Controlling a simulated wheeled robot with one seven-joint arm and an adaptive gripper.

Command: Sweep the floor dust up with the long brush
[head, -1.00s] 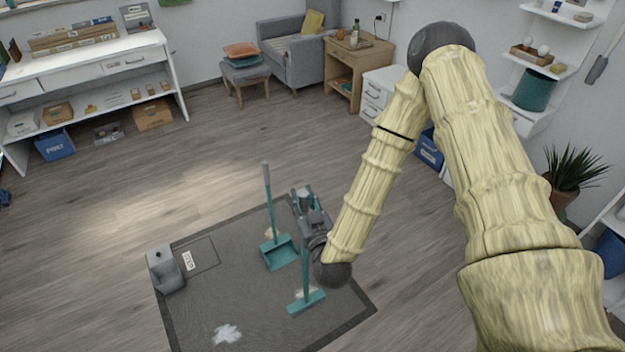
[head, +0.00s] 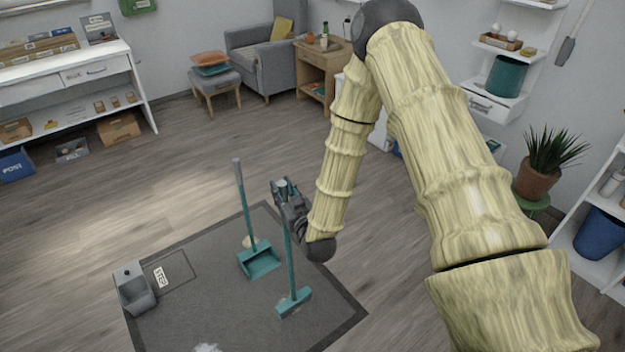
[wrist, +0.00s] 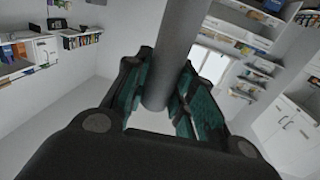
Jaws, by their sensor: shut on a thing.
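My gripper (head: 287,196) is shut on the handle of the long brush, above the dark mat (head: 185,318). The long brush (head: 293,302) has a teal shaft and a wide teal head, and stands nearly upright at the mat's right side. I cannot tell whether its head touches the mat. In the wrist view its grey handle (wrist: 174,55) passes between my teal-lined fingers. White dust (head: 207,347) lies on the mat at the bottom edge, partly cut off. A teal dustpan (head: 259,261) with a tall upright handle stands left of the brush.
A grey bin (head: 134,288) stands at the mat's left edge beside a marked rectangle with a label (head: 160,277). A pale patch (head: 250,241) shows behind the dustpan. Bare wood floor surrounds the mat. A potted plant (head: 545,160) and shelves stand at the right.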

